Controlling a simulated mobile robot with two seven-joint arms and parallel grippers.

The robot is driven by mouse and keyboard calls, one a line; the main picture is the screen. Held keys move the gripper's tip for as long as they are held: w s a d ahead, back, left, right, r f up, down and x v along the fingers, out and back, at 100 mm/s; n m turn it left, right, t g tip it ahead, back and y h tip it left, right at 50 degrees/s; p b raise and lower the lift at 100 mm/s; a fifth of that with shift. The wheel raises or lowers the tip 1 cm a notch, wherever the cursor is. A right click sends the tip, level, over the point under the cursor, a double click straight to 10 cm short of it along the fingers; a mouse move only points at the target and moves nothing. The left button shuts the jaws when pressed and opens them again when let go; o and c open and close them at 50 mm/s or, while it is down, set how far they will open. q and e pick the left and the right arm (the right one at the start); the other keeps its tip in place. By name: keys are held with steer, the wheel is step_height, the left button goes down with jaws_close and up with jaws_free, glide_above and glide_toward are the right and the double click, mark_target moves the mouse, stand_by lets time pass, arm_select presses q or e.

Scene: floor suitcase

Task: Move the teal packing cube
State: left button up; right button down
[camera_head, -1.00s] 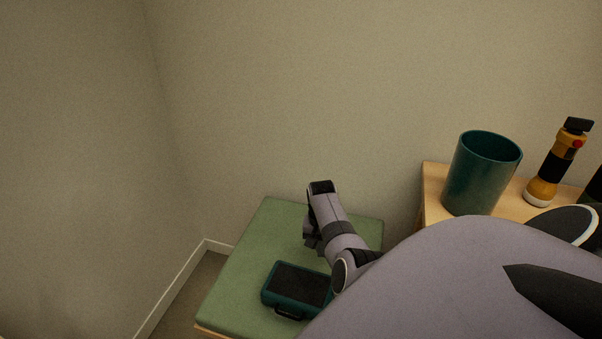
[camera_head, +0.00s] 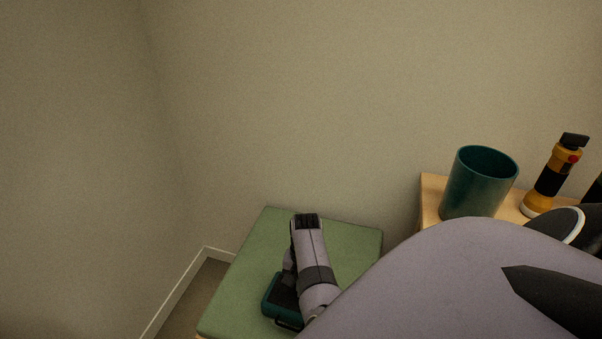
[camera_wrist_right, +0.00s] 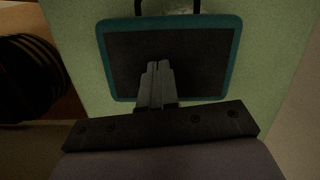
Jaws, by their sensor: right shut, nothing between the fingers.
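The teal packing cube (camera_head: 270,302) lies flat on the green-topped bench, with a dark top panel and a handle on its near side. My right arm covers much of it in the head view. In the right wrist view the cube (camera_wrist_right: 215,62) shows almost whole, its handle toward the top edge. My right gripper (camera_wrist_right: 158,68) is shut and empty, its fingertips over the dark panel; I cannot tell whether they touch it. My left gripper is in neither current view.
The green bench top (camera_head: 345,240) has free room beyond the cube. A wooden surface (camera_head: 430,192) at the right holds a teal cup (camera_head: 478,185) and a yellow-black flashlight (camera_head: 551,180). Walls stand behind and left. A black ribbed object (camera_wrist_right: 25,80) shows in the wrist view.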

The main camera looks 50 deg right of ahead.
mark_target(297, 306)
steer(key=shift+s+a, duration=0.7)
steer(key=shift+a, duration=0.35)
steer(key=shift+w+d+f, duration=0.1)
steer(key=shift+f, duration=0.65)
steer(key=shift+f, duration=0.1)
